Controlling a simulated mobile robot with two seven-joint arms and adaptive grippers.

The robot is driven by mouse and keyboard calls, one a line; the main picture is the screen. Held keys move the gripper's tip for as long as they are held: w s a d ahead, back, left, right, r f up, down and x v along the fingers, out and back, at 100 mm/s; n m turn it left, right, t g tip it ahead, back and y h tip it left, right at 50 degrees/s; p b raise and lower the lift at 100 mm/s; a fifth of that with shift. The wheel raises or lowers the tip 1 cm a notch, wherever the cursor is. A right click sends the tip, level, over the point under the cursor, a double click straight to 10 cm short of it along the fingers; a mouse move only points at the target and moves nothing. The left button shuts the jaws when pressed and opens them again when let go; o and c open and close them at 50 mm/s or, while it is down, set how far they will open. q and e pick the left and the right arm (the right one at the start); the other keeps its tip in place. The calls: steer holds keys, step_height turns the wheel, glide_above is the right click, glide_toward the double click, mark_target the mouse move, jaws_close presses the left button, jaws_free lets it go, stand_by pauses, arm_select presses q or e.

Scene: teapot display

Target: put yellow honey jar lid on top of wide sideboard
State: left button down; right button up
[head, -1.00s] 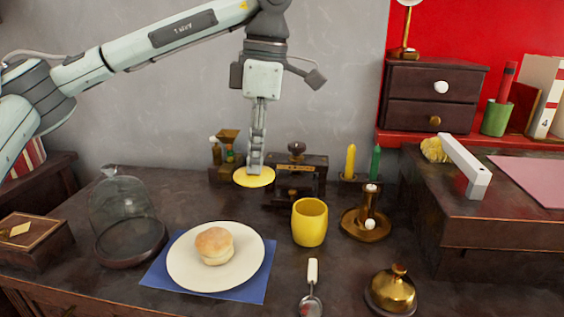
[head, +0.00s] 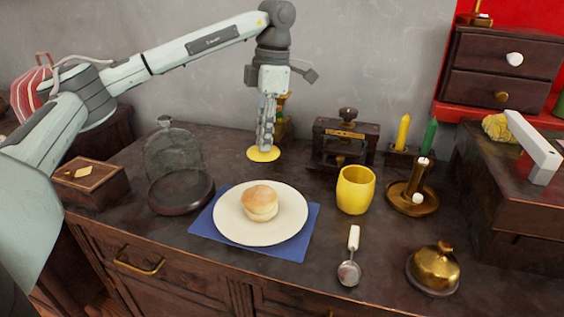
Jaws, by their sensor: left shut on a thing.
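The yellow lid (head: 263,154) is a flat round disc at the tip of my left gripper (head: 266,143), which points down and is shut on it. The lid is at the back of the dark wooden sideboard (head: 120,223), behind the plate; whether it touches the top or hangs just above it I cannot tell. A yellow cup-like jar (head: 355,190) stands open on the sideboard to the right. My right gripper is not in view.
A bun (head: 260,202) sits on a white plate (head: 232,225) over a blue napkin. A glass dome (head: 174,165) stands left, a dark press (head: 343,140) right of the lid. A spoon (head: 350,272), brass bell (head: 434,270) and candlestick (head: 412,198) are at the right.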

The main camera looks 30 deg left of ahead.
arm_select(q)
steer(key=w, duration=0.1)
steer(key=w+d+f, duration=0.2)
steer(key=shift+w+f, duration=0.25)
steer(key=shift+w, duration=0.05)
step_height(320, 180, down, 3)
steer(key=shift+f, duration=0.45)
steer(key=shift+f, duration=0.1)
steer(key=c, duration=1.5)
jaws_free()
